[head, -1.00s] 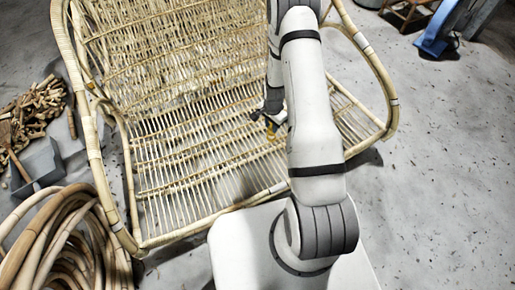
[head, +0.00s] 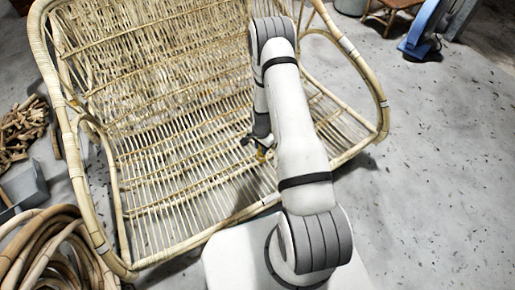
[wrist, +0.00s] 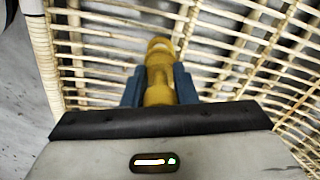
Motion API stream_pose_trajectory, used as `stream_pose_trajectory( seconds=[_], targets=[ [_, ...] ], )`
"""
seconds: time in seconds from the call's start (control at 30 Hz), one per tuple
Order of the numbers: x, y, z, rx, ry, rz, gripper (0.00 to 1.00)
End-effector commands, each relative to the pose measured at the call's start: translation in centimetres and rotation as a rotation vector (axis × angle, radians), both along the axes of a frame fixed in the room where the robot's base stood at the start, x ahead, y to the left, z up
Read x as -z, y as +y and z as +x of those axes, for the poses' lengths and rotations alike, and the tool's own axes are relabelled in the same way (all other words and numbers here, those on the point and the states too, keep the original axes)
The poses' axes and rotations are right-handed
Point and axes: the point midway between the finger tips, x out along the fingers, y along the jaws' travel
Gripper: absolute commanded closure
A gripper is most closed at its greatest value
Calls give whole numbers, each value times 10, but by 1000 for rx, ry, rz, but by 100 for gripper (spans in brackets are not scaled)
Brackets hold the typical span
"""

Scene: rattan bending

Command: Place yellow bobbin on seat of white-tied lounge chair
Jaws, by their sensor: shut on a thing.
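The yellow bobbin (wrist: 159,72) is held between the blue-grey fingers of my gripper (wrist: 159,86) in the wrist view. In the head view my gripper (head: 258,146) is small and partly behind my arm, with a bit of the yellow bobbin (head: 262,156) showing. The rattan lounge chair (head: 150,168) fills the middle left of the head view. It has pale white ties on its frame. The gripper and bobbin appear over the slatted seat; whether the bobbin touches the slats I cannot tell. The seat slats also show behind the bobbin in the wrist view (wrist: 225,60).
A coil of rattan poles (head: 45,255) lies at the lower left, near a grey bin (head: 25,183) and a pile of short sticks (head: 22,128). A blue object (head: 425,28) and a wooden stool (head: 393,10) stand at the top right.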

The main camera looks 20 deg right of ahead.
Motion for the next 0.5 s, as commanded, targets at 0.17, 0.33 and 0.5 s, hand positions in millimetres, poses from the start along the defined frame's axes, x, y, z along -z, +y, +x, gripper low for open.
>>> stream_pose_trajectory(
  seconds=[0.17, 0.33, 0.5],
  targets=[
    [1, 0, 0, 0, 0, 0, 62],
    [1, 0, 0, 0, 0, 0, 53],
    [0, 0, 0, 0, 0, 0, 53]
  ],
)
